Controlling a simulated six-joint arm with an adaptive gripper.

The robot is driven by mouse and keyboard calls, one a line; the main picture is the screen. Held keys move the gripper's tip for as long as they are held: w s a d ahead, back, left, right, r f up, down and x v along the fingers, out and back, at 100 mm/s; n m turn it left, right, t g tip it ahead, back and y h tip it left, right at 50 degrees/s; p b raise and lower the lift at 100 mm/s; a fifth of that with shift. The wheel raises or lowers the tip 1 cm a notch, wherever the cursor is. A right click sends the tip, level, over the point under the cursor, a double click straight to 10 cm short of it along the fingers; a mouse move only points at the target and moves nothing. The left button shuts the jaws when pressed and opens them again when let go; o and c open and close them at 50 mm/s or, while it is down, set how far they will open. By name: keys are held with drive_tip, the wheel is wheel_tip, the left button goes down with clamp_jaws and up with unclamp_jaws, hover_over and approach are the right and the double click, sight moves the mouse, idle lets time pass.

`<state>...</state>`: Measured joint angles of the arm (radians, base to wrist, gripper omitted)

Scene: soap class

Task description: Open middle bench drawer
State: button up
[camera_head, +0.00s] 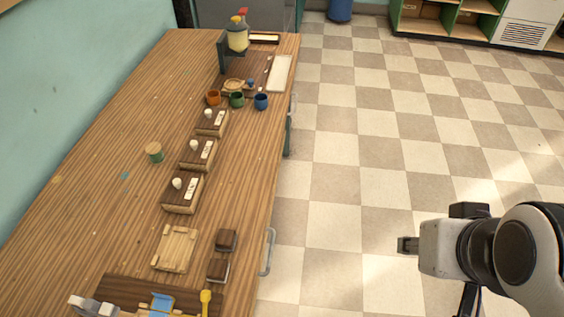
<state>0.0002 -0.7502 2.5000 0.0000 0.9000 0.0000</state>
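The wooden bench (110,130) runs along the left wall, with its front side facing the open floor at right. A grey bar handle (267,252) sticks out from the bench front near the lower middle of the view. Further back, a dark green part (288,135) of the bench front shows, with a pale handle (293,104) by it. The drawer faces are mostly hidden under the bench top, so I cannot tell which handle is the middle drawer's. My gripper (407,245) is above the floor, right of the bench and apart from the grey handle. Its finger opening is not clear.
The checkered floor (340,200) between bench and arm is clear.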

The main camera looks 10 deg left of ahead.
drive_tip(key=w+d+f+g+h, duration=0.1)
drive_tip(key=w+d+f+g, duration=0.15)
drive_tip(key=w+f, duration=0.35)
drive_tip(key=w+d+f+n+g+h, duration=0.1)
drive_tip(key=w+d+f, duration=0.25)
drive_tip(key=f, duration=0.45)
drive_tip(key=w+d+f+g, duration=0.2)
drive_tip(key=w+d+f, duration=0.15)
drive_tip(key=f, duration=0.45)
drive_tip(key=w+a+f+n+t+y, duration=0.1)
drive_tip(key=w+f, duration=0.3)
drive_tip(key=f, duration=0.4)
drive_tip(key=w+a+f+n+t, duration=0.1)
drive_tip(key=w+f, duration=0.3)
drive_tip(key=f, duration=0.3)
drive_tip(key=s+a+f+y, duration=0.2)
drive_tip(key=a+f+y, duration=0.6)
drive_tip(key=a+f, duration=0.75)
drive_tip(key=s+a+r+m+g+y, duration=0.2)
drive_tip(key=a+r+y, duration=0.6)
drive_tip(key=r, duration=0.5)
drive_tip(key=s+a+m, duration=0.1)
drive_tip(key=a, duration=0.1)
drive_tip(key=shift+s+a+r+y, duration=0.2)
drive_tip(key=shift+s+a+y, duration=0.1)
drive_tip(key=shift+a, duration=0.1)
